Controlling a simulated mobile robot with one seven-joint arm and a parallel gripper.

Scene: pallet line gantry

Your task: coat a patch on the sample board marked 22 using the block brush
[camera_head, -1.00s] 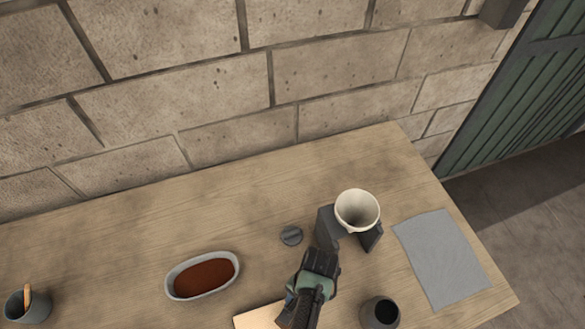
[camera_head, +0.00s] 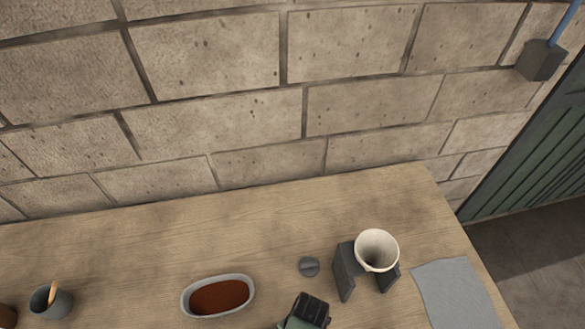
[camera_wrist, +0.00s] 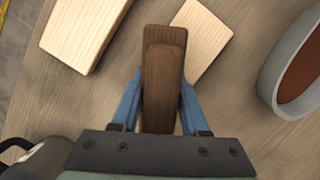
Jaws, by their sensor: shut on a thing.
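My gripper (camera_wrist: 160,112) is shut on the brown wooden block brush (camera_wrist: 164,75) in the wrist view, its blue fingers on either side of it. In the head view my gripper shows only in part at the bottom edge, and the brush is hidden. Two pale boards lie on the table in the wrist view: one at upper left (camera_wrist: 85,30) and one partly behind the brush (camera_wrist: 208,38). No number is legible on either. I cannot tell whether the brush touches a board. An oval dish of red-brown liquid (camera_head: 218,295) lies left of my gripper in the head view.
A cream bowl (camera_head: 377,250) sits on a dark stand (camera_head: 345,272). A small dark knob-like disc (camera_head: 309,266) lies left of it. A grey cloth (camera_head: 455,295) lies at right, a dark cup (camera_head: 52,303) at left. The table's back strip (camera_head: 200,240) is clear.

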